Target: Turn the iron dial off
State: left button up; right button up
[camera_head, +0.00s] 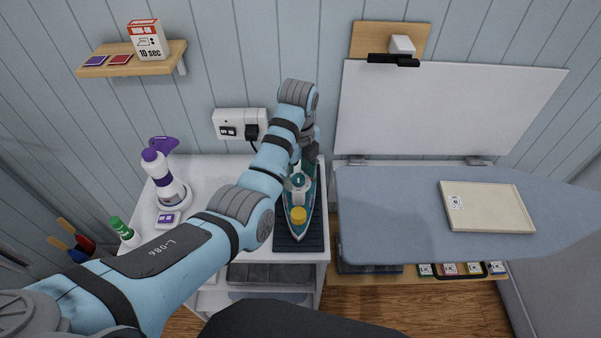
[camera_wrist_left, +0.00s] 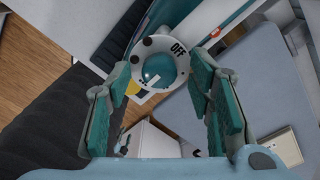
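A teal and white iron (camera_head: 300,221) with a yellow cap (camera_head: 299,215) rests on a dark ridged mat (camera_head: 318,238) on the white cabinet. Its dial (camera_head: 298,182) is a teal knob on a white collar. In the left wrist view the dial (camera_wrist_left: 158,68) faces me, with OFF printed at the collar's upper right and dark dots around it. A pale mark shows on the knob's lower side. My left gripper (camera_wrist_left: 162,72) is open, its two teal-padded fingers apart on either side of the dial. In the head view it is mostly hidden behind my arm. My right gripper is not in view.
A wall outlet (camera_head: 239,124) with a plugged cord is behind. The ironing board (camera_head: 390,215) with a cream tray (camera_head: 488,222) lies to the right.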

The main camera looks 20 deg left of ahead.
pick_arm(q)
grip_shut()
